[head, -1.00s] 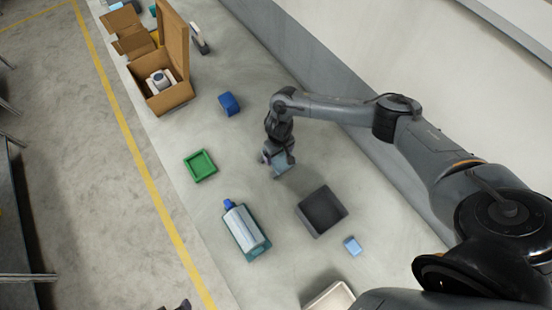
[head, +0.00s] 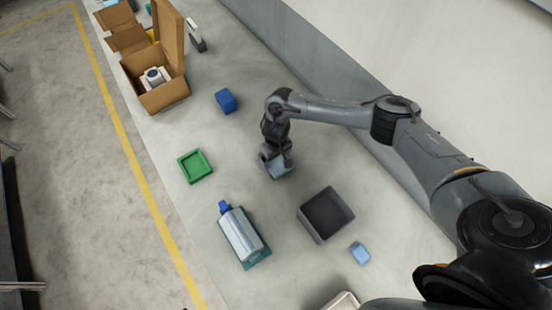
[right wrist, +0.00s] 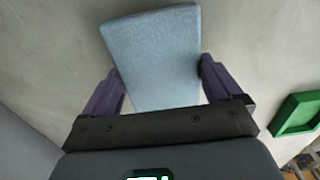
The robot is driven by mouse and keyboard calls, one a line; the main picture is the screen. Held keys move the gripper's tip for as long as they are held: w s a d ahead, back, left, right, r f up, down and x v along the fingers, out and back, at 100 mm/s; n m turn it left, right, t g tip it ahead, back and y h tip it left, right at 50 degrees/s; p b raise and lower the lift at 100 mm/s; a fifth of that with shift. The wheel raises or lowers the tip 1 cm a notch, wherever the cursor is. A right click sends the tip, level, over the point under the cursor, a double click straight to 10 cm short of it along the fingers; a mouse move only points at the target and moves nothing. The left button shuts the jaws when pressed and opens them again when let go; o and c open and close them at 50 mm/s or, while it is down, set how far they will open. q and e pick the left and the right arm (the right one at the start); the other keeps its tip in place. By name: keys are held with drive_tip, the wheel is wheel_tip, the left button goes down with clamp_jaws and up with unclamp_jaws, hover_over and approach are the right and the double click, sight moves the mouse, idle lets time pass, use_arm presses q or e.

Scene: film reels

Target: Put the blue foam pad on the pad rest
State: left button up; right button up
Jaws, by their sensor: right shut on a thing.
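The blue foam pad (right wrist: 152,55) is a pale blue block between the two purple fingers of my right gripper (right wrist: 160,78) in the right wrist view. The gripper is shut on it. In the head view the pad (head: 281,170) shows under the gripper (head: 276,160), at or close to the table surface; any gap below it cannot be told. A shallow green tray with a raised rim (head: 195,166) lies to the left of the gripper, apart from it, and may be the pad rest. It also shows at the right edge of the right wrist view (right wrist: 297,114). My left gripper is not in view.
A dark grey open bin (head: 326,215) and a small light-blue block (head: 360,253) stand at lower right. A bottle (head: 240,234) lies on a teal tray (head: 262,260). A darker blue block (head: 226,100) and an open cardboard box (head: 163,96) are farther up. Bare table separates them.

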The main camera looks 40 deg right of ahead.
drive_tip(key=shift+f, duration=0.1)
drive_tip(key=o, duration=0.7)
drive_tip(key=shift+r, duration=0.6)
drive_tip(key=shift+r+p, duration=2.1)
drive_tip(key=shift+r, duration=3.45)
